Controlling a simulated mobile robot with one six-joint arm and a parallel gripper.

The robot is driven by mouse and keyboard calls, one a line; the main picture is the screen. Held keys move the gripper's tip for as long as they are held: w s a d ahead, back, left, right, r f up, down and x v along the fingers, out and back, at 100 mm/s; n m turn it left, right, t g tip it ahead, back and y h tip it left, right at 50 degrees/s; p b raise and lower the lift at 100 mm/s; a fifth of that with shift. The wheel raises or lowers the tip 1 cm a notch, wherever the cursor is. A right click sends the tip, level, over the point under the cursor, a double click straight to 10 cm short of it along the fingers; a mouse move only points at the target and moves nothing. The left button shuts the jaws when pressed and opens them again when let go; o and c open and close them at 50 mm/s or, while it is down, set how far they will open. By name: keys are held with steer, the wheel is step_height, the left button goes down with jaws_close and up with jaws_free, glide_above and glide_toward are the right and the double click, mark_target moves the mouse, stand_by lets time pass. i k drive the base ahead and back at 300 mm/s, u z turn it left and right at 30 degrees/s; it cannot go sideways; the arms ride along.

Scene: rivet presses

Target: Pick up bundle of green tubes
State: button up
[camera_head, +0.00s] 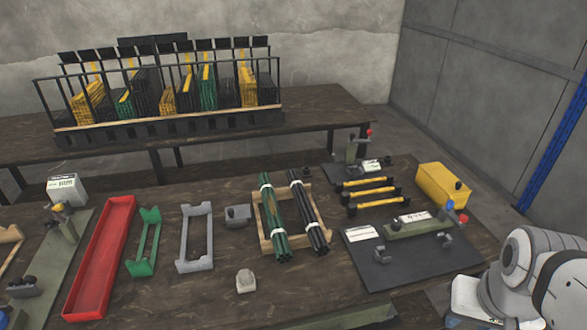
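A bundle of green tubes (273,220) lies in a light wooden cradle (262,243) near the middle of the front table. White bands wrap it near both ends. A bundle of black tubes (308,212) lies beside it on the right in the same cradle, with a small gap between them. My arm shows at the lower right corner, well to the right of the cradle. My gripper is not in view.
A long red tray (101,258), a green bracket (146,241) and a grey bracket (195,238) stand left of the cradle. A grey block (245,281) is in front. Black plates with fixtures (385,267) and yellow-handled parts (369,191) are right. A rack (180,125) stands behind.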

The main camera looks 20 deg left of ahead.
mark_target(278, 236)
steer(key=u, duration=0.6)
steer(key=i, duration=0.95)
steer(key=u, duration=0.45)
steer(key=k, duration=0.9)
steer(key=u, duration=0.15)
steer(key=i, duration=0.9)
steer(key=z, duration=0.05)
